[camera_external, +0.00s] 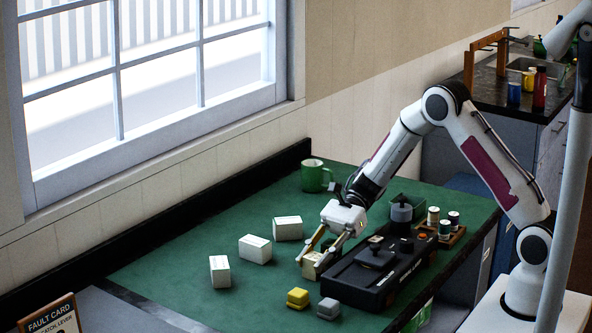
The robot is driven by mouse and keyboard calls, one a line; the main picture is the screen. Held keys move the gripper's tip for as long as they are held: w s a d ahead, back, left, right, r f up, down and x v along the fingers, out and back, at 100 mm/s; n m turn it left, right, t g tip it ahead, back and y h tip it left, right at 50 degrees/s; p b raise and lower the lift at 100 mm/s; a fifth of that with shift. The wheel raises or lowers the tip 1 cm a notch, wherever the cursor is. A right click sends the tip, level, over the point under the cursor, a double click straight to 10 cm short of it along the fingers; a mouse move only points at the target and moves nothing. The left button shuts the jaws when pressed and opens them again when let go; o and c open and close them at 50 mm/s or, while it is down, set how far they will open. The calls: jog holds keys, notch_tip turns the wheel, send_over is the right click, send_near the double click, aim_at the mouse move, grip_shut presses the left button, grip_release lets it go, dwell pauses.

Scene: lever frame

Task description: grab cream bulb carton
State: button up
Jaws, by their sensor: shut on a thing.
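A small cream carton (311,268) is on the green bench top, left of a black lever frame (375,272). My gripper (312,258) reaches down over it, with its fingers closed on the carton's sides. The fingers hide part of the carton. I cannot tell whether its underside touches the bench. Three white cartons stand apart to the left: one nearest the front (220,272), one in the middle (255,249) and one farther back (288,228).
A yellow block (298,298) and a grey block (327,309) lie in front of the held carton. A green mug (315,175) stands at the back. A wooden tray (452,237) with small spools is at the right. The bench's left side is clear.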

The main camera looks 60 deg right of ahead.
aim_at(314, 256)
jog(key=shift+r, duration=0.1)
jog(key=shift+r, duration=4.9)
